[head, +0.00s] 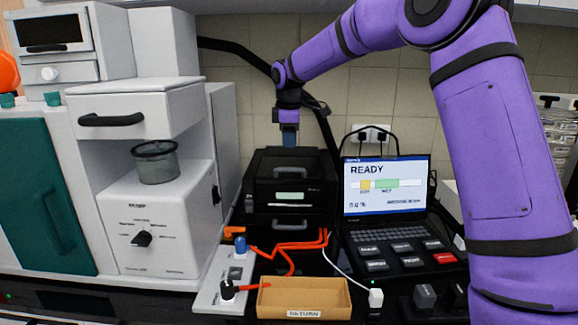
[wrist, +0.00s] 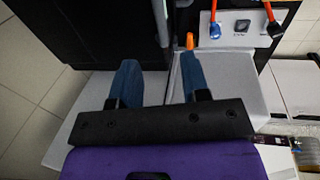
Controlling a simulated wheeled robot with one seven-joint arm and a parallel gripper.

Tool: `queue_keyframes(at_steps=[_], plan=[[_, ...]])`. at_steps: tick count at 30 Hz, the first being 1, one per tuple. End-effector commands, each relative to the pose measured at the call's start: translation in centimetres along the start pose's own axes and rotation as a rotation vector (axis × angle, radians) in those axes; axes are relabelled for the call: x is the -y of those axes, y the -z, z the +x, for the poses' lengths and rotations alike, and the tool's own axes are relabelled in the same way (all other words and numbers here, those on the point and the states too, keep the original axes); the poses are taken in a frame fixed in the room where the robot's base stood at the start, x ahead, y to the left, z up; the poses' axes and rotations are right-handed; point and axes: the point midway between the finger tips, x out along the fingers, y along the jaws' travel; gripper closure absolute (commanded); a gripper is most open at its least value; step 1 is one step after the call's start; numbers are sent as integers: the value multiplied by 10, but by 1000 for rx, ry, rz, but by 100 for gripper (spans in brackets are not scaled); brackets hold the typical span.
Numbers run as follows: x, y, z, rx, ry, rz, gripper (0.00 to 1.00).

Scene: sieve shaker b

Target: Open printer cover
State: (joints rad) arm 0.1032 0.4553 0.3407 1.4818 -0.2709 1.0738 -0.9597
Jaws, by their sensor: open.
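The printer (head: 262,195) is a black box at the middle of the head view, with a small pale display and grey handles on its front. Its top cover (head: 285,160) looks shut. My gripper (head: 289,143) hangs pointing down over the rear of the printer top in the head view; whether it touches is not clear. In the wrist view, my gripper (wrist: 159,66) has two blue fingers spread apart with nothing held between them. A black body, likely the printer (wrist: 95,30), fills the upper left there, its edge reaching up to the gap between the fingers.
A laptop-like terminal (head: 386,185) reading READY stands right of the printer. A cardboard RETURN tray (head: 303,298), a switch panel (head: 222,282) and orange cables (head: 290,247) lie in front. A white sieve machine (head: 155,220) stands left. A black hose (head: 235,47) passes behind.

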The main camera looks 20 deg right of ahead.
Motion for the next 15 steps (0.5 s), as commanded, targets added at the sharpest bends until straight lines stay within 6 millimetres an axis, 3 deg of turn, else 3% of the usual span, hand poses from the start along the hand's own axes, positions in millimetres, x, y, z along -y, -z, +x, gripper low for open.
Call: queue_keyframes(at_steps=[15], plan=[[1, -1, 83, 1, 2, 1, 58]])
